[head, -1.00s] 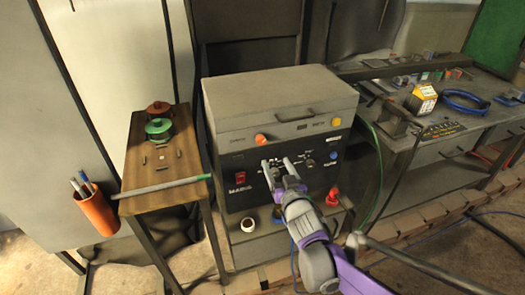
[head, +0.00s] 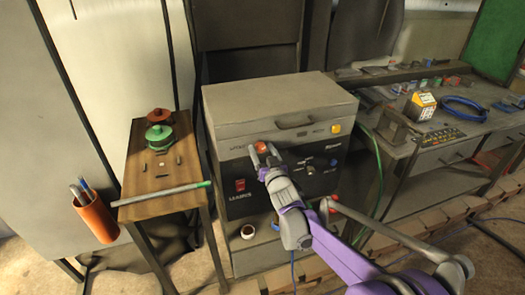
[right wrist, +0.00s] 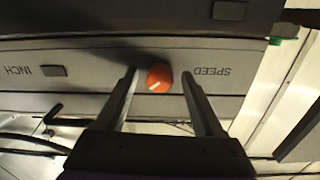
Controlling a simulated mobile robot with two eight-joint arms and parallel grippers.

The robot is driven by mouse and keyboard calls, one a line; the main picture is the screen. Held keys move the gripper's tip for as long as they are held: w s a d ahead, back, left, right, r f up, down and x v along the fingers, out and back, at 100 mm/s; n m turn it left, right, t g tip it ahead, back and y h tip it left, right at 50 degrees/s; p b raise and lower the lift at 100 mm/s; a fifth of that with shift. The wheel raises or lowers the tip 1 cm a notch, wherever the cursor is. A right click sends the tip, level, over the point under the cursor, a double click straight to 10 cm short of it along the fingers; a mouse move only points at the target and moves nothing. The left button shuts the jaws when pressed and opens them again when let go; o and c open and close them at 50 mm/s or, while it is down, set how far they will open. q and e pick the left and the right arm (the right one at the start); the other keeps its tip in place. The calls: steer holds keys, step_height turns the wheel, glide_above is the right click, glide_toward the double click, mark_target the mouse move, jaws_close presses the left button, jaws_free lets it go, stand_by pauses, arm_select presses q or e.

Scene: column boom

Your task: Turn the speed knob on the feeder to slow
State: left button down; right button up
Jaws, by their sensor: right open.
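The feeder (head: 265,105) is a grey box with a black front panel. Its orange speed knob (head: 261,147) sits on the grey strip above that panel. In the right wrist view the knob (right wrist: 159,77) appears beside the upside-down word SPEED, with a short pale mark toward its lower left. My right gripper (head: 263,154) is open, its fingers either side of the knob. Gaps show between the knob and both fingers in the wrist view, and I cannot tell the exact depth. My left gripper is not in view.
A yellow knob (head: 335,128) is on the same strip at right. The black panel (head: 262,182) holds a red switch (head: 240,184) and small controls. A narrow wooden table (head: 150,188) stands at left, a cluttered workbench (head: 450,125) at right.

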jaws_close()
stand_by(0.3)
